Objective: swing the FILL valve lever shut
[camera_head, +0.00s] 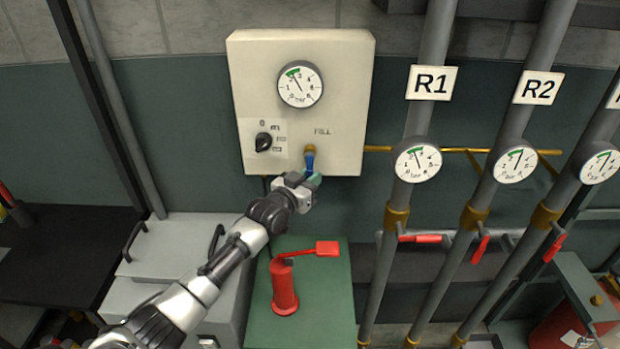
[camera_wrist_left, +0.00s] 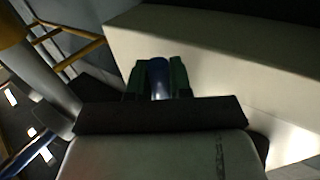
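The FILL valve is a brass fitting (camera_head: 309,149) low on the front of the cream control box, below the word FILL. Its blue lever (camera_head: 309,163) points downward in the head view. My left gripper (camera_head: 312,179) is at the lever's lower end, below the box face. In the left wrist view the blue lever (camera_wrist_left: 159,78) sits between the two green fingers of my left gripper (camera_wrist_left: 159,82), with no clear gap on either side. The fingers hide part of the lever. My right gripper is in neither view.
The cream box (camera_head: 345,100) carries a round gauge (camera_head: 300,84) and a black selector knob (camera_head: 263,142). A red hand pump (camera_head: 285,288) stands on a green top below. Pipes R1 (camera_head: 408,125) and R2 (camera_head: 520,125) with red-handled valves stand to the right.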

